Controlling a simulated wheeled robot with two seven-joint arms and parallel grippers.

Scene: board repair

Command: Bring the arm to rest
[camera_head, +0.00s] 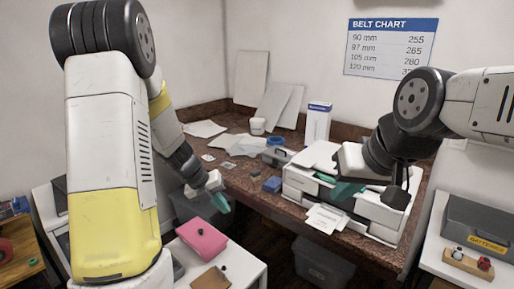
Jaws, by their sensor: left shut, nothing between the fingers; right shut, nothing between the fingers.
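My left arm comes in large from the left, white and yellow. Its gripper (221,203) has teal fingertips, shut and empty, in the air above the floor gap between the brown desk and the small white table with the pink box. My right arm comes in from the right edge. Its gripper (343,192) also has teal fingers, shut and empty, in front of the white printer-like machine (382,213) on the desk. I cannot tell whether it touches the machine.
The brown desk (262,197) carries papers, a blue block (272,184) and a grey box (279,156). A pink box (202,240) stands on the small table. A grey "BATTERIES" case (480,228) stands at right. A belt chart (390,47) hangs on the wall.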

